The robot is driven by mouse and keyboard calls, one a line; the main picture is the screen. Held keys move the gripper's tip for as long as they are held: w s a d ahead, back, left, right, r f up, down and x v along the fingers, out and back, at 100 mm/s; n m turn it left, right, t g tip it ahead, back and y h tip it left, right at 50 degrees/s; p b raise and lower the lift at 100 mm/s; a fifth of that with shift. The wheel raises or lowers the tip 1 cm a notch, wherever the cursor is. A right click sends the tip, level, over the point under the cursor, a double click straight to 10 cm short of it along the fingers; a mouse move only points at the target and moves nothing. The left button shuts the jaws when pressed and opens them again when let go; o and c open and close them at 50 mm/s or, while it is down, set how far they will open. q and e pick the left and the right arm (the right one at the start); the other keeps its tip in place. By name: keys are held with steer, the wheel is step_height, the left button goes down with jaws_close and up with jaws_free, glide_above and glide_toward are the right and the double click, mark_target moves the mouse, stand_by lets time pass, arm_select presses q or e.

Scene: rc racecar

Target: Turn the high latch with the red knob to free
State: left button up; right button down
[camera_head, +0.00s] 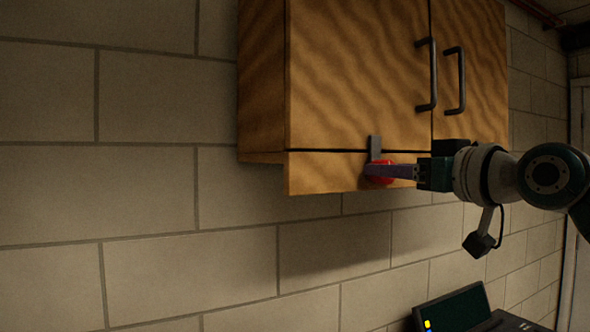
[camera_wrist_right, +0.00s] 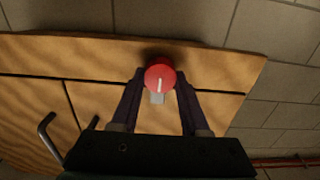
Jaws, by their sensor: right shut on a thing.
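A grey latch plate (camera_head: 375,148) stands upright above the knob, across the gap under the left door. My right gripper (camera_head: 380,171) reaches in from the right and is shut on the red knob. In the right wrist view the red knob (camera_wrist_right: 160,77) lies between the two fingers, with a white line on its face, and a small part of the grey latch (camera_wrist_right: 157,98) shows beside it. My left gripper is not in view.
The cabinet has two doors with dark bar handles (camera_head: 426,75) just above my right arm. A pale block wall (camera_head: 180,200) lies behind. A dark box with a screen (camera_head: 455,308) stands at the bottom right. Room below and left of the cabinet is free.

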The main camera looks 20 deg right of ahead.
steer(key=shift+a+f+n, duration=0.1)
steer(key=shift+a+n, duration=0.05)
steer(key=shift+n, duration=4.35)
steer(key=shift+a+f+n, duration=0.1)
steer(key=shift+n, duration=4.4)
steer(key=shift+c, duration=2)
jaws_free()
steer(key=shift+s, duration=0.1)
